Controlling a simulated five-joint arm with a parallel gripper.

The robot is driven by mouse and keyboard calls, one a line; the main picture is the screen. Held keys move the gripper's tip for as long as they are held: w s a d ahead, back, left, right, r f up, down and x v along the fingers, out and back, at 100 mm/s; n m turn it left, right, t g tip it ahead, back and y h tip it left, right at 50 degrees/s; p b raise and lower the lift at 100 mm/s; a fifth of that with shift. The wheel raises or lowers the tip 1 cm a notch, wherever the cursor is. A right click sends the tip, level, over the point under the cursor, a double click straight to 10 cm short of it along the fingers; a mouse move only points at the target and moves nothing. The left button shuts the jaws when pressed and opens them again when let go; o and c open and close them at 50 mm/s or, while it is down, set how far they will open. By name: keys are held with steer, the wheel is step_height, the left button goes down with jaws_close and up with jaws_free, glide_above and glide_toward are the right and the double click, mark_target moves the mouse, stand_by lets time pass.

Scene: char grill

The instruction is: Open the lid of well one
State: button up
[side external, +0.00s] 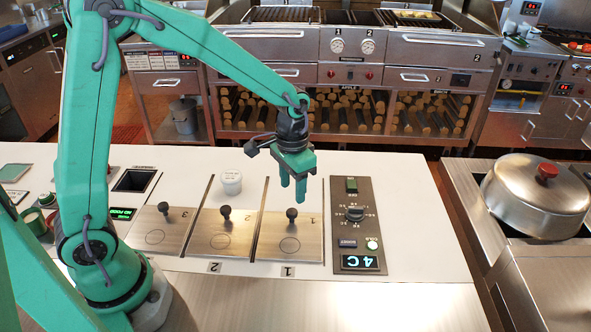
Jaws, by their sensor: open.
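The lid of well one (275,250) is a flat brushed-steel plate, the rightmost of three, with a "1" label at its front. It lies flat in the white counter. Its black knob (292,214) stands upright near the middle, and an engraved circle lies in front of it. My gripper (292,194) points straight down in the air near this knob, just above it in the picture. The fingers are open and hold nothing. The exact gap between fingertips and knob cannot be told from this one view.
The lid of well two (220,243) and a third knobbed lid (155,236) lie to the left. A control panel (353,190) reading 4 C is to the right. A white tub (231,182) stands behind lid two. A lidded pot (540,198) is far right.

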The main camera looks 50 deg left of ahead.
mark_target(293, 210)
steer(key=shift+f, duration=3.35)
jaws_close()
steer(key=shift+a, duration=0.1)
